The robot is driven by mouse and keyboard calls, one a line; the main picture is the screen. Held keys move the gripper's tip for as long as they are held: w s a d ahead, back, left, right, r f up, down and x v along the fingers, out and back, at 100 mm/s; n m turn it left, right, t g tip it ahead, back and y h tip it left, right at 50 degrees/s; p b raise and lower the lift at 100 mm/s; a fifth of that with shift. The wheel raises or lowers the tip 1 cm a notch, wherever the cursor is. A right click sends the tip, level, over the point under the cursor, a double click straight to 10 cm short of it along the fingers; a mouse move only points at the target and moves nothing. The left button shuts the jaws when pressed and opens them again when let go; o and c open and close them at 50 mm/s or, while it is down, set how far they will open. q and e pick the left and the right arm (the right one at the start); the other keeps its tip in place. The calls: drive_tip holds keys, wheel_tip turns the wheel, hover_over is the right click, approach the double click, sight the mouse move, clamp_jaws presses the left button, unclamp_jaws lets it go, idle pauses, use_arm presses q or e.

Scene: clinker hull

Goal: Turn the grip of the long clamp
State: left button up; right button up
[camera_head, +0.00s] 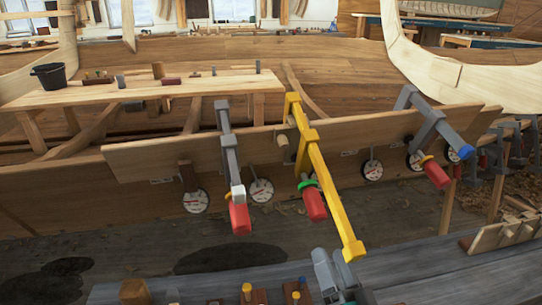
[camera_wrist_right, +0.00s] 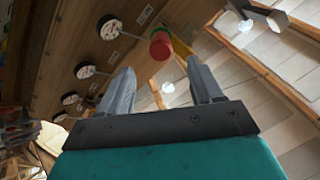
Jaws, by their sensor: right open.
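The long clamp (camera_head: 325,170) is yellow and hangs over the plank edge, its bar slanting down to the right. Its red grip (camera_head: 314,204) has a green ring and hangs below the plank. In the right wrist view the red grip (camera_wrist_right: 160,46) with its green band shows beyond and between the fingertips, apart from them. My right gripper (camera_head: 333,258) is at the bottom of the head view, below the grip and near the yellow bar's lower end. In the wrist view my right gripper (camera_wrist_right: 160,72) is open and empty. My left gripper is not in view.
A grey clamp (camera_head: 229,155) with a red grip stands left, another (camera_head: 428,125) right. Round dials (camera_head: 262,190) line the hull below the plank (camera_head: 140,157). A bench (camera_head: 420,275) with small items crosses the front. A plank table (camera_head: 190,88) bears a black bucket (camera_head: 48,76).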

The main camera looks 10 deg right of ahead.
use_arm(q)
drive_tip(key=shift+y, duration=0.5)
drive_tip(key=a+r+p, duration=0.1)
drive_tip(key=p, duration=0.1)
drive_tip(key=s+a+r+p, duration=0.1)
drive_tip(key=p, duration=0.2)
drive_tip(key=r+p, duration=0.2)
drive_tip(key=p, duration=0.1)
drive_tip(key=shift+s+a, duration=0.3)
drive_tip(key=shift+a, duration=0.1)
use_arm(e)
drive_tip(key=s+f+n+g+h, duration=0.1)
drive_tip(key=s+f+n+g, duration=0.7)
drive_tip(key=s+g, duration=0.3)
drive_tip(key=shift+s+d+f, duration=0.2)
drive_tip(key=shift+s+f, duration=0.2)
drive_tip(key=shift+s, duration=0.4)
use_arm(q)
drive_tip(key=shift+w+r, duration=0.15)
